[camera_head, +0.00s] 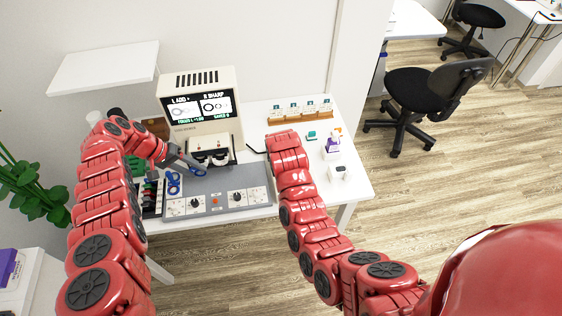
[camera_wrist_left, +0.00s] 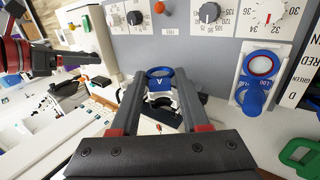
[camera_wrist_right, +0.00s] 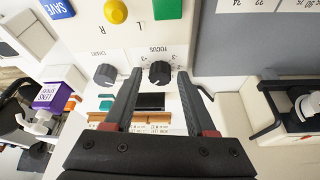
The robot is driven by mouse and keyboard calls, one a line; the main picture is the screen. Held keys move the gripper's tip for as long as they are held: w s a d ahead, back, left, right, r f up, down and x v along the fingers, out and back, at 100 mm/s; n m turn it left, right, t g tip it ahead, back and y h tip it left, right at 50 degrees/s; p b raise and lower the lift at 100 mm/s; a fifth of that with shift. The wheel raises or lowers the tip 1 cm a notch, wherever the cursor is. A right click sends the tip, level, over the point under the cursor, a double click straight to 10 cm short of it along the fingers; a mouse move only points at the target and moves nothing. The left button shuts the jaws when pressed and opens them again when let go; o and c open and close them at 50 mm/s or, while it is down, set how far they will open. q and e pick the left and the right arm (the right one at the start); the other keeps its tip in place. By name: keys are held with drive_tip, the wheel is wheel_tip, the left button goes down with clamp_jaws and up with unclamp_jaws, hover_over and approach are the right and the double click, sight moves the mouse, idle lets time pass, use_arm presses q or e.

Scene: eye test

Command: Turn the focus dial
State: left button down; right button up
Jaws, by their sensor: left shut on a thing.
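The focus dial (camera_wrist_right: 160,72) is a black knob labelled FOCUS on a pale panel in the right wrist view. My right gripper (camera_wrist_right: 160,78) is open, with one finger on each side of the dial; I cannot tell whether they touch it. In the head view my right arm hides that dial and gripper. My left gripper (camera_wrist_left: 160,88) is shut on a blue ring-shaped piece (camera_wrist_left: 160,72), held in front of the grey console. The left gripper (camera_head: 197,167) also shows in the head view. The monitor (camera_head: 202,106) shows two ring charts with text.
A second black knob (camera_wrist_right: 105,75), a yellow button (camera_wrist_right: 115,11) and a green button (camera_wrist_right: 167,8) are near the focus dial. A blue-rimmed lens (camera_wrist_left: 254,98) sits in a rack. A purple-labelled bottle (camera_head: 332,147) stands at the right.

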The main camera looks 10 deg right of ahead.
drive_tip(key=shift+o, duration=0.2)
drive_tip(key=v, duration=1.2)
drive_tip(key=shift+w+a+r, duration=0.1)
drive_tip(key=v, duration=1.1)
drive_tip(key=shift+r, duration=0.45)
drive_tip(key=shift+f, duration=0.1)
idle(1.1)
